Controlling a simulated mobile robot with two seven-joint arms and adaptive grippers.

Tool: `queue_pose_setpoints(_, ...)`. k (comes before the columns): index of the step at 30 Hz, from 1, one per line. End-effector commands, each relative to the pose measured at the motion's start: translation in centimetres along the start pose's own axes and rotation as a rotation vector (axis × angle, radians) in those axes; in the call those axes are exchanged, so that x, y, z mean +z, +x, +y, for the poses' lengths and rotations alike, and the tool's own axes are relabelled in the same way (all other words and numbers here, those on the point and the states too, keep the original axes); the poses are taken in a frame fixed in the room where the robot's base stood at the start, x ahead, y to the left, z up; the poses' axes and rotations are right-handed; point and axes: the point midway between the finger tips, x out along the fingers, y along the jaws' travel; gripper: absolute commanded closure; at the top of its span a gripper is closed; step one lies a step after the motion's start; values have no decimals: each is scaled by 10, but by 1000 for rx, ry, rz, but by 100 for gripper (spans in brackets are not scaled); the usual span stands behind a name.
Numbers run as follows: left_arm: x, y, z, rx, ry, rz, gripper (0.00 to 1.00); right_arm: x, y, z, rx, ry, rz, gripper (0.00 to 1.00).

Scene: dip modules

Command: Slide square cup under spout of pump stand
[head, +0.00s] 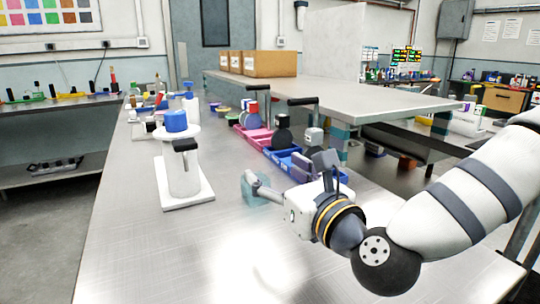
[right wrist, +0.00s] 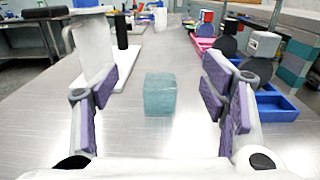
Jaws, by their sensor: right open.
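The square cup (head: 256,192) is a small translucent teal block-like cup standing upright on the metal table. It also shows in the right wrist view (right wrist: 160,94), centred ahead between the fingers with gaps on both sides. My right gripper (right wrist: 159,90) is open and empty, low over the table; in the head view (head: 286,170) one finger partly overlaps the cup. The pump stand (head: 182,175) is a white body with a blue top and a black spout (head: 185,145) on a white base (head: 188,193), left of the cup. My left gripper is not in view.
Blue bins (head: 285,160) and a pink bin (head: 255,137) holding dark round items stand right of the cup. A raised shelf (head: 400,98) runs behind them. Small items crowd the table's far end. The table between cup and pump stand is clear.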

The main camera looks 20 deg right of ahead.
Motion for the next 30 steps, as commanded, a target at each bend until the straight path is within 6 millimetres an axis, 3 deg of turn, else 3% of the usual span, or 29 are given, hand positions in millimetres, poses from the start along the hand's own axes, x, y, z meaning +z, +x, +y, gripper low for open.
queue_pose_setpoints(1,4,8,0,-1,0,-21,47,-24,1,0,1,1,18,33)
queue_pose_setpoints(5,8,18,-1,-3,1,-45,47,-58,1,0,1,-1,17,33)
queue_pose_setpoints(9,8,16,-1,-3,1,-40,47,-51,34,0,0,-5,1,33)
queue_pose_setpoints(15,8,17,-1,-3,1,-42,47,-51,67,0,0,-2,4,33)
queue_pose_setpoints(26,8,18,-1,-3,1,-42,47,-50,76,0,0,0,4,33)
queue_pose_setpoints(30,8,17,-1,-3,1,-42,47,-50,75,0,0,0,4,63)
